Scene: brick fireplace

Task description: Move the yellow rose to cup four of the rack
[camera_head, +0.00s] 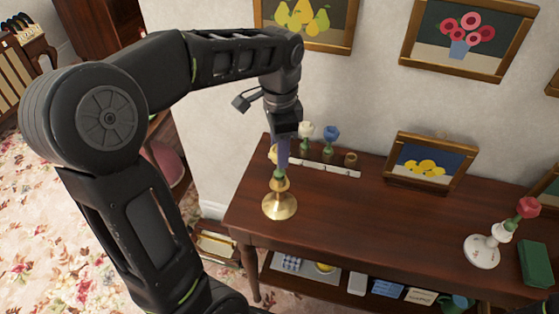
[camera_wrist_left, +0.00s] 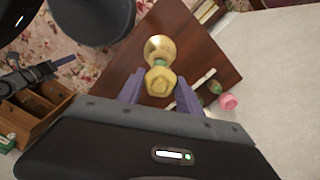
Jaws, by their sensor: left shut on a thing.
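The yellow rose (camera_head: 273,154) has its green stem at the top of a brass candlestick (camera_head: 280,205) at the table's left end. In the left wrist view the yellow rose (camera_wrist_left: 160,82) is between the two purple fingers. My left gripper (camera_head: 282,158) is shut on it, pointing down above the candlestick. I cannot tell whether the stem is still seated. The rack (camera_head: 335,169) is a pale strip with brown cups behind the candlestick. A white rose (camera_head: 305,134) and a blue rose (camera_head: 330,136) stand in it. Its rightmost cup (camera_head: 350,159) is empty. The gripper partly hides the rack's left end.
A framed lemon picture (camera_head: 427,161) leans at the table's back. A white stand (camera_head: 482,250) with a red rose (camera_head: 528,207) and a green box (camera_head: 538,262) are at the right. The table's middle (camera_head: 380,220) is clear. The wall is close behind.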

